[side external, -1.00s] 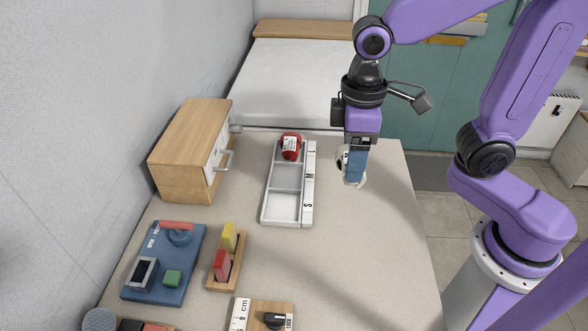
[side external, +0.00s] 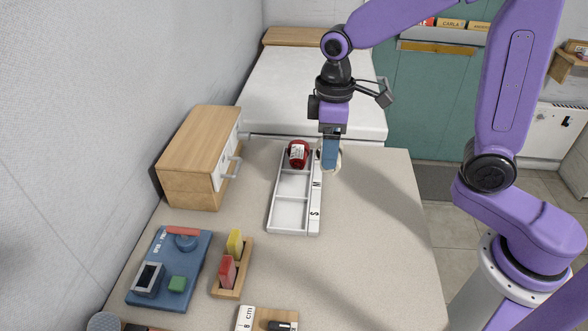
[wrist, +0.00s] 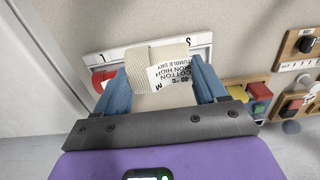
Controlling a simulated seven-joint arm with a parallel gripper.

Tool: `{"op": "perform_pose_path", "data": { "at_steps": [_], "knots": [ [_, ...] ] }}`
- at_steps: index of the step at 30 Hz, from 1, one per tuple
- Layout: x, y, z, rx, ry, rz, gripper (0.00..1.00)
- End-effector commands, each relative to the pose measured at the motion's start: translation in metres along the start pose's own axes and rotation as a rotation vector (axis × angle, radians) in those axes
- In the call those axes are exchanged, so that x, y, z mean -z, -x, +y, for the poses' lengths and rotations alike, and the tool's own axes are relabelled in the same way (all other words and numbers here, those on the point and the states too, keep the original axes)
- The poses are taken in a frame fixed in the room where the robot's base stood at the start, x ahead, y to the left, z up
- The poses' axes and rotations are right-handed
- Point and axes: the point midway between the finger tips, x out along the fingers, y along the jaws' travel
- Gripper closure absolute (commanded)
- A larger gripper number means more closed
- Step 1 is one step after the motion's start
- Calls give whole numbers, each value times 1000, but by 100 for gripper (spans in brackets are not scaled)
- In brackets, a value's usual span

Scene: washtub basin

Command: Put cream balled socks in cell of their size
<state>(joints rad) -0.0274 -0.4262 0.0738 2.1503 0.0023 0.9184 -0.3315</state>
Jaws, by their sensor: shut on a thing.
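My gripper (side external: 330,160) is shut on the cream balled socks (wrist: 150,98), holding them between its blue fingers. In the wrist view their white tag reads M, with cotton, iron high and tumble dry text. In the side view, the gripper is above the right edge of the white tray (side external: 273,215), near its far end. The tray has three cells in a row, with a lettered strip on its right; M and S are readable there, and L shows in the wrist view. Red balled socks (side external: 299,154) with a white tag sit in the far cell. The middle and near cells are empty.
A wooden drawer box (side external: 190,160) stands left of the tray. Nearer are a blue board (side external: 150,290) with small parts and a wooden rack (side external: 232,282) holding yellow and red blocks. The counter right of the tray is clear.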

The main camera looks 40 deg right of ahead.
Motion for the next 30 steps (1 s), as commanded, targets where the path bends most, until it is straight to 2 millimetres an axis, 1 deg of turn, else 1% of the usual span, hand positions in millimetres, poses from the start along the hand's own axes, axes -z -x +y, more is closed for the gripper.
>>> {"op": "perform_pose_path", "data": {
  "at_steps": [1, 6, 12, 15, 23, 25, 27, 30],
  "knots": [
    [8, -5, 4, 1, -2, -2, 58],
    [33, -18, 17, 1, -2, -2, 58],
    [54, -48, 28, 1, -1, -3, 58],
    [62, -59, 32, 1, -1, -2, 58],
    [73, -72, 37, 0, -1, 0, 58],
    [76, -80, 38, 1, -1, -2, 58],
    [74, -90, 38, 1, -1, -4, 58],
    [75, -101, 38, 1, -1, -2, 58]
  ]
}}
